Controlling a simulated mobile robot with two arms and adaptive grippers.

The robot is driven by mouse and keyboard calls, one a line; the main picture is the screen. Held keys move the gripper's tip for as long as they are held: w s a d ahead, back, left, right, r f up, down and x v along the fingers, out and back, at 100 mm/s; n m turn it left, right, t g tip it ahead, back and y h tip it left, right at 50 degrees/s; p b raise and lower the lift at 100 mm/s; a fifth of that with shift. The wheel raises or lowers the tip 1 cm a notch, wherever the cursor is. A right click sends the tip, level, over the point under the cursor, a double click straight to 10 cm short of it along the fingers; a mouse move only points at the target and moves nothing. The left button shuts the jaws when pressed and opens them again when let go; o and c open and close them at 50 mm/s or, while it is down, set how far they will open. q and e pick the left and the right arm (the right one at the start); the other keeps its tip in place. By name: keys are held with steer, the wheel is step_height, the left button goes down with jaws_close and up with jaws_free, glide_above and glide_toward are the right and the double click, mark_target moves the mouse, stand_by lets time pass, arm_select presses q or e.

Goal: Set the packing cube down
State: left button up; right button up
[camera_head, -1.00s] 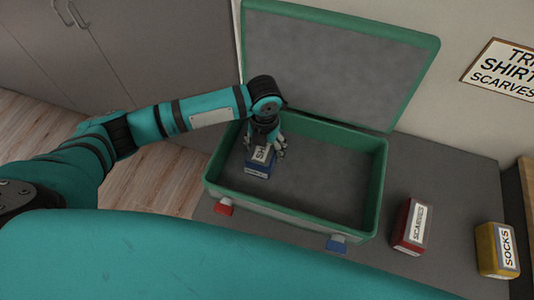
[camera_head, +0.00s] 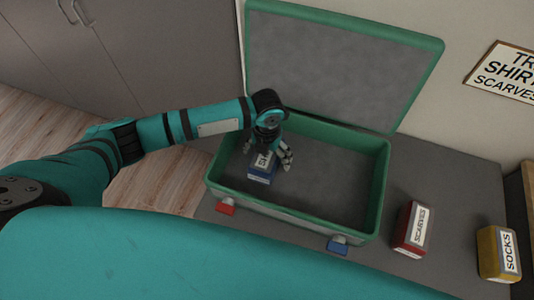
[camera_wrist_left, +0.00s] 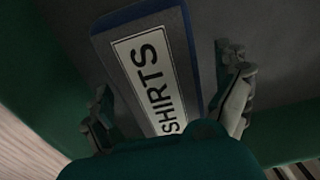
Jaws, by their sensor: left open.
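The packing cube (camera_head: 262,172) is blue with a white label, and it sits inside the green suitcase (camera_head: 381,190) at its left end. In the left wrist view the cube (camera_wrist_left: 190,42) shows its label reading SHIRTS. My left gripper (camera_head: 268,161) is over the cube, its fingers spread. In the left wrist view the fingers of my left gripper (camera_wrist_left: 168,105) stand on either side of the cube, with gaps between them and its sides. The cube's underside is hidden, but it appears to rest on the suitcase floor. My right gripper is not in view.
The suitcase lid (camera_head: 335,65) stands open at the back. A red SCARVES cube (camera_head: 403,230) and a yellow SOCKS cube (camera_head: 488,250) stand on the grey surface to the right. A sign (camera_head: 507,72) hangs on the wall. The suitcase's middle and right are empty.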

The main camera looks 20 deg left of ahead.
arm_select(q)
step_height(320, 180, up, 12)
steer(key=shift+r, duration=0.15)
stand_by(0.4)
steer(key=shift+d, duration=0.1)
